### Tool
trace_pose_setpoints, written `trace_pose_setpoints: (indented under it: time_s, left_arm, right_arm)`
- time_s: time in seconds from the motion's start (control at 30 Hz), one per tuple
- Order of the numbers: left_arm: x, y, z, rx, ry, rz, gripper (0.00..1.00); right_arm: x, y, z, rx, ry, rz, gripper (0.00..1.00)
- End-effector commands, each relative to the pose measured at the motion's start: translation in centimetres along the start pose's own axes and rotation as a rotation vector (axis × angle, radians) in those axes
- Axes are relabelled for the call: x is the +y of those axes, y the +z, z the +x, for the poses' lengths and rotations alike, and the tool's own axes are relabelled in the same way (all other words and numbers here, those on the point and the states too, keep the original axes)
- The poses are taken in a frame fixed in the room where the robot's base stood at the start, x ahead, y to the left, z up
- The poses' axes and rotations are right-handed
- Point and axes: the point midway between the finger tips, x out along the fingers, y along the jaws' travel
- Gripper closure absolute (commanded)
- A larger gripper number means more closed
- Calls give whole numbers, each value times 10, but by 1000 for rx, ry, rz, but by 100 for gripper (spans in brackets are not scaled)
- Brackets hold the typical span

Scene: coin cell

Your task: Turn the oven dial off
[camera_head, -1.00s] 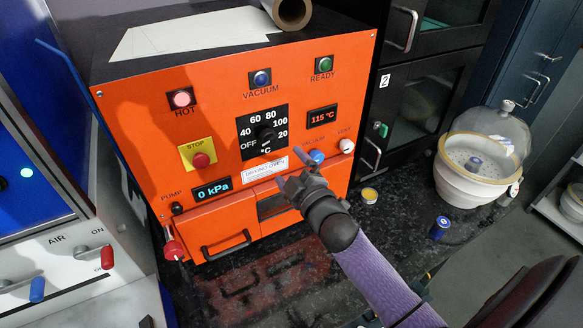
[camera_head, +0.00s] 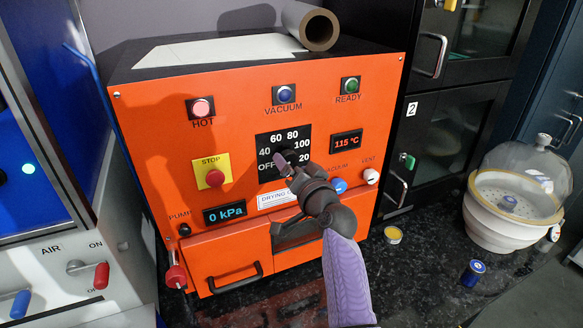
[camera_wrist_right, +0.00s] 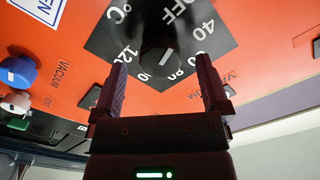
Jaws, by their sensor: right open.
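The black oven dial (camera_head: 280,157) sits on a black scale plate on the orange oven front. In the head view my right gripper partly hides it. In the right wrist view the dial (camera_wrist_right: 160,61) shows a short white pointer line, and the scale numbers around it appear upside down. My right gripper (camera_head: 291,165) is in front of the dial. In the right wrist view the right gripper (camera_wrist_right: 162,70) is open, with one finger to each side of the dial. I cannot tell whether a finger touches it. My left gripper is not in view.
A red stop button (camera_head: 215,178) on yellow is left of the dial. The display (camera_head: 346,142) reads 115 °C. A blue knob (camera_head: 338,186) and a white knob (camera_head: 371,176) are right and below. A domed white vessel (camera_head: 508,215) stands further right.

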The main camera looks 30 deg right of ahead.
Motion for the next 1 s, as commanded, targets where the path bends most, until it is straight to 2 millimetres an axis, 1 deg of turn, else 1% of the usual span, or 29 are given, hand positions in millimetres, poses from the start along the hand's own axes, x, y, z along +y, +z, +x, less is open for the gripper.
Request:
trace_pose_setpoints:
  time_s: [0.03, 0.13, 0.37, 0.4, 0.47, 0.5, 0.57, 0.6, 0.67, 0.7, 0.77, 0.8, 0.83, 0.9, 1.0]
  left_arm:
    - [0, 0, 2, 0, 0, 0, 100]
    - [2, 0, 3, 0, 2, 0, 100]
    - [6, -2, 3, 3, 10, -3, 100]
    - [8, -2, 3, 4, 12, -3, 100]
    - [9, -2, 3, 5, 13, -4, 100]
    - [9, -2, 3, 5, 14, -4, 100]
    - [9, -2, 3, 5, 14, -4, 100]
    - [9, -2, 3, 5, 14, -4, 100]
    - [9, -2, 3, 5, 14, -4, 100]
    - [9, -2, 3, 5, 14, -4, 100]
    - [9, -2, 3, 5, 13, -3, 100]
    - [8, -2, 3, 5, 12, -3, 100]
    - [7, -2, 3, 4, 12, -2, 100]
    - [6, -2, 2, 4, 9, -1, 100]
    - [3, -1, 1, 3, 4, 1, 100]
  right_arm:
    - [1, 1, 6, 0, 0, 1, 4]
    - [0, 0, 12, -1, 0, -1, 4]
    - [0, 0, 14, -1, 1, -2, 4]
    - [0, 0, 14, -1, 1, -2, 6]
    - [0, 0, 14, -1, 1, -2, 19]
    - [0, 0, 14, -1, 1, -2, 27]
    - [0, 0, 14, -1, 1, -2, 40]
    - [0, 0, 14, -1, 1, -3, 49]
    - [0, 0, 14, -1, 1, -3, 61]
    - [0, 0, 13, -1, 1, -3, 70]
    - [0, 0, 13, -1, 1, -3, 82]
    - [0, 0, 13, -1, 1, -3, 91]
    - [0, 0, 13, -1, 1, -3, 97]
    - [0, 0, 13, -1, 1, -11, 98]
    - [0, 0, 13, -2, 1, -77, 98]
